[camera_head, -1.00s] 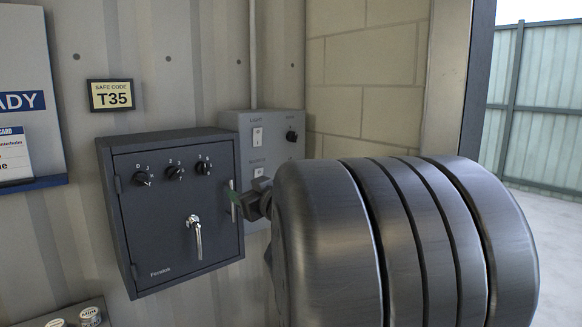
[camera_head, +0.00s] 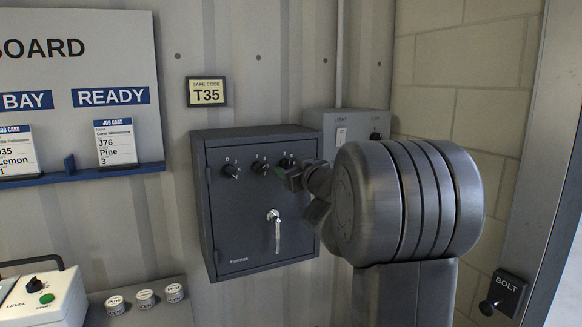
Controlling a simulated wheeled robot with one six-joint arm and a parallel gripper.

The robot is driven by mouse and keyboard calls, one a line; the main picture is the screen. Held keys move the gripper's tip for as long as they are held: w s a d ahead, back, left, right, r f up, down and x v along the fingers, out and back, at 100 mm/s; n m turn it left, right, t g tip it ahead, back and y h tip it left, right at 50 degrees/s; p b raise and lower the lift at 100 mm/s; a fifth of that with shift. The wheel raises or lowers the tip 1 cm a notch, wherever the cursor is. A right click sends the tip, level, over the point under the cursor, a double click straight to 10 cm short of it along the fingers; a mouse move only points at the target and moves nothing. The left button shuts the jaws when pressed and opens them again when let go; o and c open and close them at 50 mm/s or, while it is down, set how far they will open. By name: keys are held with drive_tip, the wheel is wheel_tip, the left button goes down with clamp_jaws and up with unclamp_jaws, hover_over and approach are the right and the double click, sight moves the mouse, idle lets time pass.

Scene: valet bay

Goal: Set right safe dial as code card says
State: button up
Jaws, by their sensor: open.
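The dark grey safe (camera_head: 235,225) is on the corrugated wall, door facing me. Its door has a row of three black dials: the left dial (camera_head: 231,171), the middle dial (camera_head: 260,167) and the right dial (camera_head: 286,163). Their letter and digit marks are too small to read surely. The code card (camera_head: 206,92) above the safe reads "SAFE CODE T35". My gripper (camera_head: 290,177) is open at the door's upper right, just below the right dial in the picture. My wrist hides much of it; I cannot tell whether it touches the dial.
A silver handle (camera_head: 275,231) hangs on the safe door below the dials. A grey switch box (camera_head: 345,124) is behind my wrist. A job board (camera_head: 70,120) is at left, with several small tins (camera_head: 145,298) below. A bolt panel (camera_head: 508,291) is at lower right.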

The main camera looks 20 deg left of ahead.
drive_tip(key=shift+w+a, duration=0.2)
drive_tip(key=shift+a, duration=0.1)
drive_tip(key=c, duration=1)
drive_tip(key=shift+r+p, duration=0.1)
drive_tip(key=shift+p, duration=0.2)
drive_tip(key=m+p, duration=0.2)
drive_tip(key=p, duration=0.1)
drive_tip(key=shift+r+m, duration=0.15)
drive_tip(key=shift+m, duration=0.25)
drive_tip(key=m+p, duration=0.2)
drive_tip(key=shift+m, duration=0.3)
drive_tip(key=shift+f+m+t+p, duration=0.15)
drive_tip(key=shift+m+p, duration=0.35)
drive_tip(key=shift+m, duration=0.4)
drive_tip(key=shift+f+m+t+p, duration=0.15)
drive_tip(key=shift+m+p, duration=0.3)
drive_tip(key=shift+m, duration=0.45)
